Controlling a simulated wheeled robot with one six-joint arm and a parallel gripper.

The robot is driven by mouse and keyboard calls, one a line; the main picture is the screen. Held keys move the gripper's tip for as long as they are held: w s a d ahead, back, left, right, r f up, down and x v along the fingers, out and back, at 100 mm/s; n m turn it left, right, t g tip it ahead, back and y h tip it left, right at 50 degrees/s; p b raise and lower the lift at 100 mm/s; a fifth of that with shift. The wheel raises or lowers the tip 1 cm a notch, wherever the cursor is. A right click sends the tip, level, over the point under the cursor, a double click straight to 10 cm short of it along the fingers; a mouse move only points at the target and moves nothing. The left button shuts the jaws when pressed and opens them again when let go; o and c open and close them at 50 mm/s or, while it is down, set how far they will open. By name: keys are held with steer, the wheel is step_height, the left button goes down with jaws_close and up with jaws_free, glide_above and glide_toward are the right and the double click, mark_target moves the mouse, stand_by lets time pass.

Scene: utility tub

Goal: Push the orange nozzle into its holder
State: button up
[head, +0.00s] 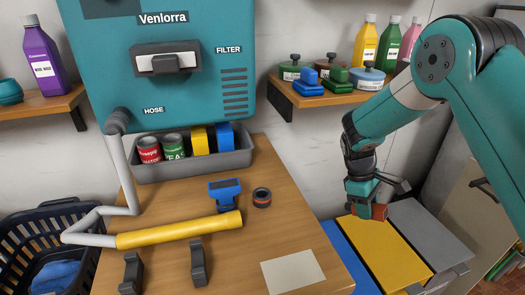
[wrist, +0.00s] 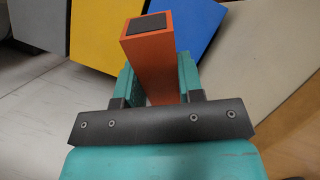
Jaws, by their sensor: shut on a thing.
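The orange nozzle (wrist: 158,70) is a square-sided bar with a dark end face, seen close up in the wrist view. My gripper (wrist: 160,88) is shut on it, with a teal jaw against each side. In the head view, my gripper (head: 364,190) hangs at the right, and the nozzle (head: 378,212) shows as a small red-orange piece below it, above the yellow panel. No holder is clearly marked. A dark ring with an orange band (head: 262,198) lies on the wooden table, well left of the gripper; I cannot tell whether it is the holder.
On the wooden table (head: 243,262), a yellow tube (head: 180,230) joins a grey hose, near a blue tool (head: 225,192) and two black brackets (head: 198,265). A grey bin (head: 190,165) holds cans. Yellow (head: 385,250) and grey panels stand right of the table.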

steer(key=w+a+r+n+t+h, duration=0.3)
steer(key=a+n+t+h, duration=0.15)
steer(key=n, duration=0.55)
step_height(320, 180, up, 14)
steer(key=n+t+y+b, duration=0.2)
steer(key=n+t+y, duration=1.25)
steer(key=n, duration=0.55)
glide_above(264, 205)
steer(key=w, duration=0.1)
steer(key=t+h, duration=0.1)
steer(key=h, duration=0.1)
step_height(264, 205, down, 6)
steer(key=b, duration=0.6)
steer(key=shift+w+a, duration=0.1)
steer(key=shift+r, duration=0.1)
steer(key=shift+f+b, duration=1.1)
steer(key=shift+f, duration=0.4)
steer(key=o, duration=1.1)
steer(key=shift+c, duration=0.2)
